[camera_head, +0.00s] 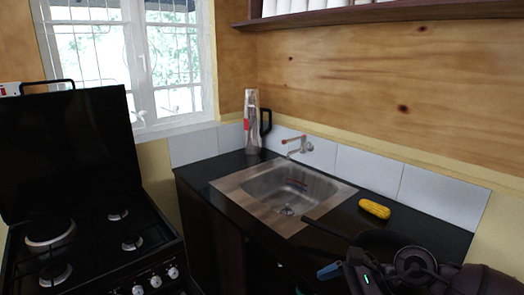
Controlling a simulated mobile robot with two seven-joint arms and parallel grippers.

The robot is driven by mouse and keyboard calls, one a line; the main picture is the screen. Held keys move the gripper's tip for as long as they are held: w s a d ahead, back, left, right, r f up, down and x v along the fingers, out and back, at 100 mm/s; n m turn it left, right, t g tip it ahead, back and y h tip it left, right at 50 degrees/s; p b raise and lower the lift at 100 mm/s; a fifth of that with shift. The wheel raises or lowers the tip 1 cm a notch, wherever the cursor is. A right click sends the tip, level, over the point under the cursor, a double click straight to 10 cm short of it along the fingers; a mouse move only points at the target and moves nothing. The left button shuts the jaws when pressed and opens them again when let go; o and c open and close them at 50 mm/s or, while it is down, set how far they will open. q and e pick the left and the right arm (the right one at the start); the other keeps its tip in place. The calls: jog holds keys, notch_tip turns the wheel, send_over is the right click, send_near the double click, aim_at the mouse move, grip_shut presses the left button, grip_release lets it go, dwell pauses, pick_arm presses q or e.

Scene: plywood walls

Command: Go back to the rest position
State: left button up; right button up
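My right arm (415,268) comes in at the bottom right, low in front of the counter. A small blue part (330,271) shows at its left end, perhaps a fingertip. Whether the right gripper is open, shut or holding something cannot be made out. My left arm and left gripper are out of view. A dark pan (378,238), partly hidden behind my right arm, appears to be on the counter, its handle pointing left toward the sink.
A black counter (215,172) holds a steel sink (283,187) with a tap (298,147). A yellow corn cob (374,208) lies right of the sink. A silver kettle-like jug (252,123) stands in the back corner. A black stove (85,240) with raised lid stands left.

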jog(key=a+r+m+t+y, duration=0.3)
jog(key=r+m+t+y, duration=0.45)
jog(key=m, duration=0.65)
jog(key=s+d+f+m+t+h, duration=0.3)
jog(key=d+m+h, duration=0.6)
jog(key=m, duration=0.7)
jog(key=s+d+f+m+t+h, duration=0.2)
jog(key=d+f+m+t+h, duration=0.3)
jog(key=m+h, duration=0.9)
jog(key=s+d+f+m+g+y, duration=0.1)
jog(key=s+f+m+g+y, duration=0.1)
jog(key=s+f+m+g, duration=0.6)
jog(key=s+d+f+m+g+y, duration=0.15)
jog(key=s+f+m+g, duration=0.3)
jog(key=s, duration=0.65)
jog(key=w+f+t, duration=0.7)
jog(key=w+f, duration=0.1)
jog(key=f, duration=0.1)
jog(key=shift+a+f+t+y, duration=0.3)
